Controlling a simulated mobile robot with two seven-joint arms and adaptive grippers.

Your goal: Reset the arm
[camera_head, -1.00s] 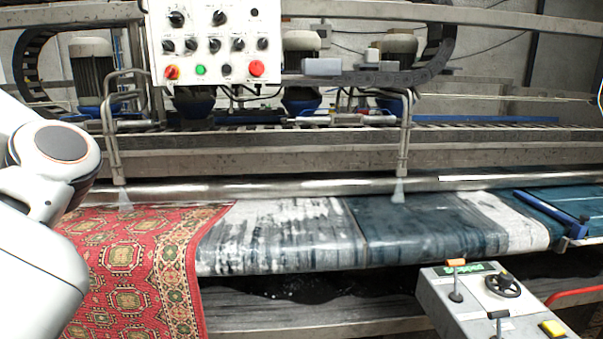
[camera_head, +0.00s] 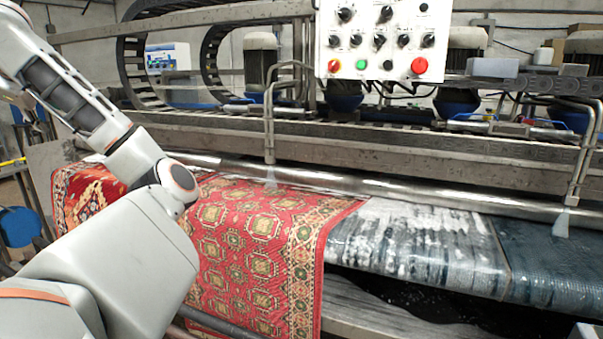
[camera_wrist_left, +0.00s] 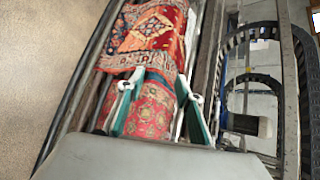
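My left gripper (camera_wrist_left: 159,78) shows in the left wrist view with its two teal-and-white fingers spread apart and nothing between them. Behind the fingers lies the red patterned rug (camera_wrist_left: 150,108), which also shows in the head view (camera_head: 245,235), draped over the machine's front. In the head view my left arm rises from the lower left, bends in front of the rug, and runs to the upper left. I cannot make out the fingers clearly there. My right gripper is in neither current view.
A white control panel (camera_head: 385,40) with knobs and a red button hangs above the machine. A metal roller (camera_head: 350,182) runs across behind the rug. A grey-and-white wet rug (camera_head: 415,240) lies to the right. A blue round object (camera_head: 18,227) stands at far left.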

